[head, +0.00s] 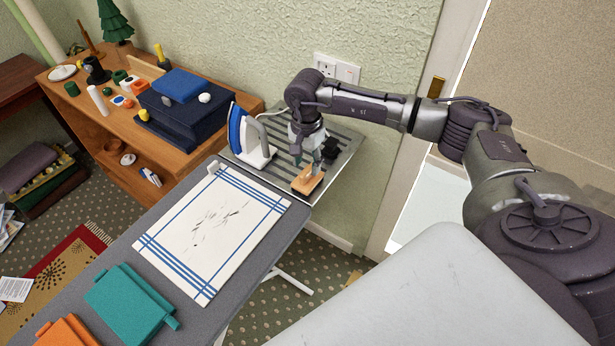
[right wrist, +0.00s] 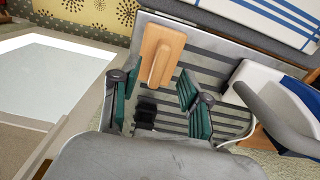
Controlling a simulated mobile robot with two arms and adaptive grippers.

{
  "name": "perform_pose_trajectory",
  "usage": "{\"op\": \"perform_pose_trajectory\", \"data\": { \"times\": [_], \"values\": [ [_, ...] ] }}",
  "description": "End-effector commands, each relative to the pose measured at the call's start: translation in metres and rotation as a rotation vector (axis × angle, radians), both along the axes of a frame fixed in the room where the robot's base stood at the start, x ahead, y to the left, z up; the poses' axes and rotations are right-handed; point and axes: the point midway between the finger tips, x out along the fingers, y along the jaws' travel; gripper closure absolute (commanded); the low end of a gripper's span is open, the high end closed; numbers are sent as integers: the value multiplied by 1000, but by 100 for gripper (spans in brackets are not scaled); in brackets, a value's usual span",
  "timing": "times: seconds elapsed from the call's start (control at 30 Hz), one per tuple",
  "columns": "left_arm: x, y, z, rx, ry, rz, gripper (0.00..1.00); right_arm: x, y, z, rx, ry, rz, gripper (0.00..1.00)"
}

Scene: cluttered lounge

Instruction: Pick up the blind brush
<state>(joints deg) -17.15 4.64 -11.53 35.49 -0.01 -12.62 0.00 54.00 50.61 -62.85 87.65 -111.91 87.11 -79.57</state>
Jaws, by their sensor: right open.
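On the slatted metal rest at the end of the ironing board lie a tan wooden block with a raised handle bar (head: 307,181) and a small black piece (head: 330,148). I cannot tell for sure which is the blind brush. My right gripper (head: 308,160) points down over the rest, close to both. In the right wrist view my right gripper (right wrist: 158,84) is open and empty. The wooden block (right wrist: 160,52) shows beyond and between its fingertips, and the black piece (right wrist: 146,108) shows between its fingers, partly hidden by the gripper body. My left gripper is not in view.
A blue-and-white iron (head: 250,140) stands on the metal rest (head: 341,166), left of my right gripper. A wooden shelf (head: 110,135) stands behind; the wall is close.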

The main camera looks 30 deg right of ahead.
Motion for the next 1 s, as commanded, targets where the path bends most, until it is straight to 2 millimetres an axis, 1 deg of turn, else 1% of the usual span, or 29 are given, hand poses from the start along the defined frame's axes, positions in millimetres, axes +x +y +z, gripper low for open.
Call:
{"op": "perform_pose_trajectory", "data": {
  "times": [0.03,0.1,0.23,0.33,0.5,0.53,0.57,0.6,0.8,1.0],
  "values": [
    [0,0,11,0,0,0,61,-1,-1,-4,1,7,-2,54],
    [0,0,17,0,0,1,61,-1,-3,-15,0,5,-2,54],
    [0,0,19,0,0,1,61,0,-3,-32,1,4,0,54],
    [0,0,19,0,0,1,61,0,-3,-37,1,1,0,54],
    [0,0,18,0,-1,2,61,0,-3,-38,1,0,0,54],
    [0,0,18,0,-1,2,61,0,-3,-38,1,0,0,56],
    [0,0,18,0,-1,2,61,0,-3,-38,1,0,0,61],
    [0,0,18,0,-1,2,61,0,-3,-37,1,0,0,68],
    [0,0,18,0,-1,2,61,0,-3,-37,1,0,0,100],
    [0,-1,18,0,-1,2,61,1,-3,-37,1,0,0,100]
  ]
}}
